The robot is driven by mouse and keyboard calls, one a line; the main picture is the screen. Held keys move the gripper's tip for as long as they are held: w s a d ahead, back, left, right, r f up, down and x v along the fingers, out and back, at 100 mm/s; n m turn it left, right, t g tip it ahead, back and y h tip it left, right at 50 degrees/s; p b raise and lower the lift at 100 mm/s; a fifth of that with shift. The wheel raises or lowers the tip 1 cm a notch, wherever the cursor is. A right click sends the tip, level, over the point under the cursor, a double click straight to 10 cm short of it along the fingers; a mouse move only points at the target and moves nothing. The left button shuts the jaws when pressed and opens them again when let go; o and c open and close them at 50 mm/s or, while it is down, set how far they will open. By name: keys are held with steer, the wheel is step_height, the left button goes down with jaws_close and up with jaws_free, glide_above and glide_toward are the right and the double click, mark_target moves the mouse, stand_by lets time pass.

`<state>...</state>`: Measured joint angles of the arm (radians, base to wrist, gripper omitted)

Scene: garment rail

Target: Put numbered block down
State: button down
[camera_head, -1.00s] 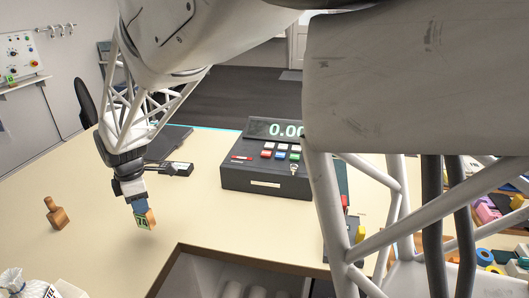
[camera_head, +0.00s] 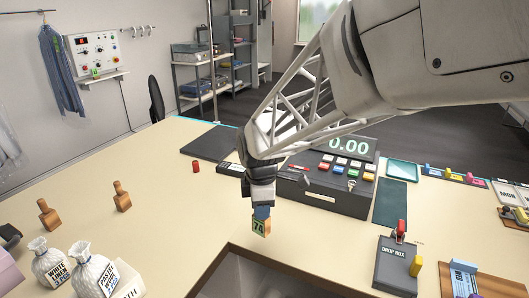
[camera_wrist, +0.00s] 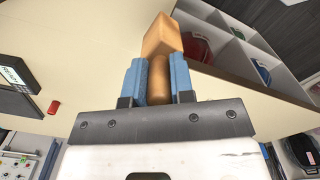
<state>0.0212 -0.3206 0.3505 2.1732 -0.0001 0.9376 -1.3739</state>
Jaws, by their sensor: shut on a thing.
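The numbered block (camera_head: 260,227) is a small wooden piece with a green and yellow face that seems to read 74. My gripper (camera_head: 261,211) is shut on it and holds it pointing down near the counter's inner corner. In the wrist view the blue fingers (camera_wrist: 158,82) close on the block's round wooden neck, and its square wooden body (camera_wrist: 162,38) extends beyond them. I cannot tell in the head view whether the block touches the counter (camera_head: 170,225).
A cash register (camera_head: 325,190) stands just behind my gripper. Two wooden stamps (camera_head: 122,197) and tied white sacks (camera_head: 93,275) are at left. A drop box (camera_head: 396,268) is at right. The counter's left middle is clear.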

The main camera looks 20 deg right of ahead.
steer(key=s+d+m, duration=0.1)
steer(key=s+d, duration=0.3)
steer(key=s, duration=0.3)
steer(key=s+d+f, duration=0.1)
steer(key=s+d, duration=0.3)
steer(key=s, duration=0.3)
steer(key=shift+d+m, duration=0.35)
steer(key=shift+m, duration=0.05)
steer(key=shift+w+f, duration=0.1)
steer(key=w+d, duration=0.2)
steer(key=w, duration=0.5)
steer(key=w+d+f, duration=0.1)
steer(key=w+d, duration=0.1)
steer(key=w, duration=0.6)
steer(key=shift+w+f, duration=0.15)
steer(key=shift+f, duration=0.1)
steer(key=shift+f, duration=0.1)
steer(key=shift+f, duration=1.65)
steer(key=shift+f, duration=0.15)
steer(key=c, duration=1)
jaws_free()
